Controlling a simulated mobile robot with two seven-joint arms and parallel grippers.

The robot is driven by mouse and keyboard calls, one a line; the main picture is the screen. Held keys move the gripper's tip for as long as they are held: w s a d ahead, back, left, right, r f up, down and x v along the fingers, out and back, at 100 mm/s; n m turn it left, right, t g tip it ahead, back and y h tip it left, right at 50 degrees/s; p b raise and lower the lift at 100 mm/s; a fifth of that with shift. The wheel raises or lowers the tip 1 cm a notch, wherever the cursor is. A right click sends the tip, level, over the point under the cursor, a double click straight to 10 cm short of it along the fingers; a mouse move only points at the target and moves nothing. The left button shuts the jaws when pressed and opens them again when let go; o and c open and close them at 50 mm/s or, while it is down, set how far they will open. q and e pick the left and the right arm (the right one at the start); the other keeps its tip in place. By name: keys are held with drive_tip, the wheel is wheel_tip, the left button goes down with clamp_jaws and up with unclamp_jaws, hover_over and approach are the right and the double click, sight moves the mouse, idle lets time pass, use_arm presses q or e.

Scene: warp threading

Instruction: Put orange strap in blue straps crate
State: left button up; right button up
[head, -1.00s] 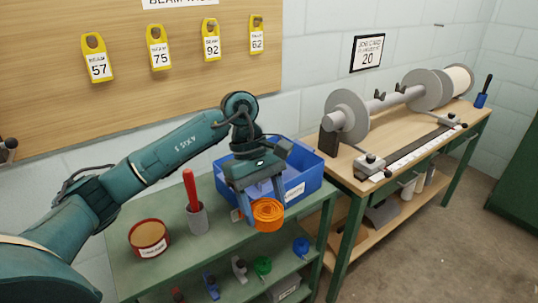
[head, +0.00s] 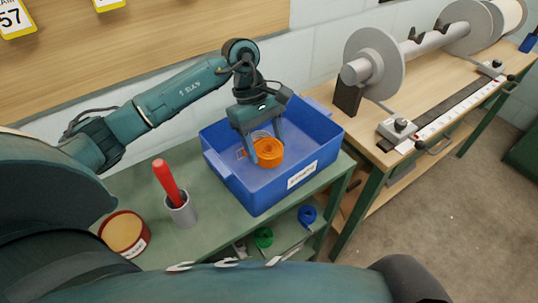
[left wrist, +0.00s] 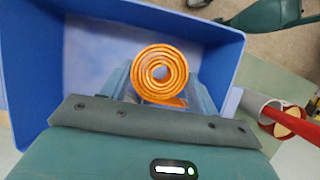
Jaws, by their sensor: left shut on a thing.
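The orange strap (head: 268,153) is a rolled coil held between the fingers of my left gripper (head: 262,146). In the left wrist view the coil (left wrist: 160,74) shows end-on as a spiral between the fingertips. The gripper and strap are over the open top of the blue straps crate (head: 252,196), which has a white label on its front. In the left wrist view the blue crate's wall (left wrist: 205,32) surrounds the strap on several sides. I cannot tell whether the strap touches the crate floor. My right gripper is not in view.
On the green table left of the crate stand a grey cup (head: 181,211) with a red-handled tool and a round red tin (head: 125,232). Green (head: 263,237) and blue (head: 307,215) coils lie on the shelf below. A wooden bench (head: 400,150) with a spool stands at the right.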

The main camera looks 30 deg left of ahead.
sight(263, 144)
use_arm(q)
wheel_tip(263, 144, down, 3)
drive_tip(key=shift+s+f, duration=0.1)
drive_tip(key=shift+s, duration=0.05)
wheel_tip(263, 144, down, 4)
drive_tip(key=shift+f+p, duration=0.2)
drive_tip(key=shift+p, duration=0.1)
drive_tip(key=shift+f, duration=0.25)
drive_tip(key=o, duration=1)
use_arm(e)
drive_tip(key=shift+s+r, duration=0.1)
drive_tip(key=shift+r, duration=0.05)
use_arm(q)
drive_tip(key=shift+r, duration=0.2)
drive_tip(key=b+v, duration=0.1)
drive_tip(key=v, duration=1)
drive_tip(key=shift+b, duration=0.35)
drive_tip(key=shift+a+r, duration=0.15)
drive_tip(key=shift+r, duration=0.3)
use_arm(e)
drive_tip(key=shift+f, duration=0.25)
